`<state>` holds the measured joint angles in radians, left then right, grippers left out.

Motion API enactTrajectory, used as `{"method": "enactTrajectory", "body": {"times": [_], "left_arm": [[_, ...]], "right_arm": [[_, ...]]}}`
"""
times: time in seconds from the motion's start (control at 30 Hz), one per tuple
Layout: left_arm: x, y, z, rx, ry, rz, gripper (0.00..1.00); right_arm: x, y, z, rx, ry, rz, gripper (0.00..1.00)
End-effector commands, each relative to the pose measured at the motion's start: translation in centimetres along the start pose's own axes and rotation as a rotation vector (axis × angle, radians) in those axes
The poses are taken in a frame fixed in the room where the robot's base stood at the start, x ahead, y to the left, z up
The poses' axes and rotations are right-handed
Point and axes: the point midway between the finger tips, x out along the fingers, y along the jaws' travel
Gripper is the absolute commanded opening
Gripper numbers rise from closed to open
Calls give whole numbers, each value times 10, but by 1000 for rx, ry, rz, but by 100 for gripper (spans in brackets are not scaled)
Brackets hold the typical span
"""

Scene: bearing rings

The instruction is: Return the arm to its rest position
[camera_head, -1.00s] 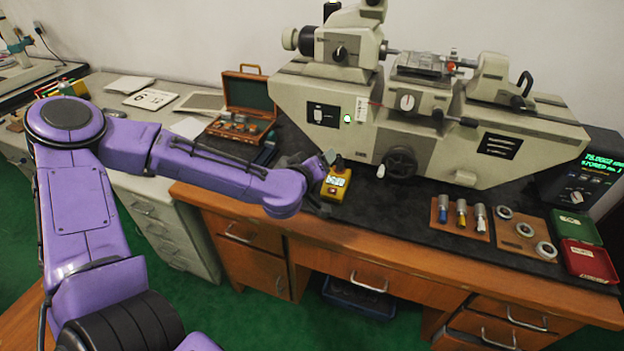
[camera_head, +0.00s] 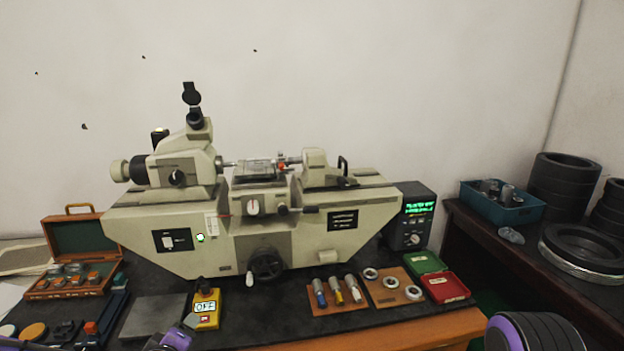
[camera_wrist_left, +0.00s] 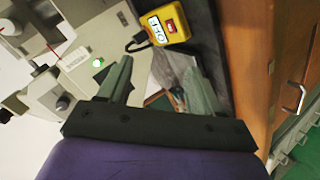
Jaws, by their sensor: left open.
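My left gripper (camera_wrist_left: 157,85) is open and empty in the left wrist view, its two grey fingers spread apart. In the head view only a little of the left arm and gripper (camera_head: 182,332) shows at the bottom edge, near the yellow device. The yellow device (camera_head: 207,311) stands on the dark bench top and its display reads OFF. It also shows beyond the fingers in the left wrist view (camera_wrist_left: 168,24), apart from them. My right gripper is not in view.
The large beige measuring machine (camera_head: 250,235) fills the middle of the bench. A wooden case (camera_head: 75,250) stands left. Plugs on a board (camera_head: 338,293), rings on a board (camera_head: 393,287) and a green-red box (camera_head: 446,287) lie right. Black rings (camera_head: 565,187) and a blue bin (camera_head: 502,202) are farther right.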

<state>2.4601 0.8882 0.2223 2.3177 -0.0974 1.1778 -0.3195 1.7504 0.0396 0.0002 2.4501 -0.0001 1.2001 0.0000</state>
Motion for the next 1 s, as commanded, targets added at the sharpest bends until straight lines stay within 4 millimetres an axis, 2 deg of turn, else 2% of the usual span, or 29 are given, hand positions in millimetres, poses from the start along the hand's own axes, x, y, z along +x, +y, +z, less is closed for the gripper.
{"method": "enactTrajectory", "body": {"times": [0.03, 0.17, 0.3, 0.4, 0.5, 0.63, 1.0], "left_arm": [[1, -32, 26, 27, -37, -60, 65], [-11, -118, 81, 106, -122, -230, 65], [-47, -226, 132, 281, -228, -431, 65], [-80, -291, 155, 451, -315, -541, 65], [-107, -333, 170, 594, -400, -601, 65], [-124, -355, 180, 655, -456, -628, 65], [-125, -356, 181, 654, -460, -632, 65]], "right_arm": [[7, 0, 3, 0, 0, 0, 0], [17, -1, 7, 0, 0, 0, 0], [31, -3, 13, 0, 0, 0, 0], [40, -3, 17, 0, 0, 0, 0], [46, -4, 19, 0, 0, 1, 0], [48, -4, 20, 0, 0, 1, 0], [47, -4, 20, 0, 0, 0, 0]]}}
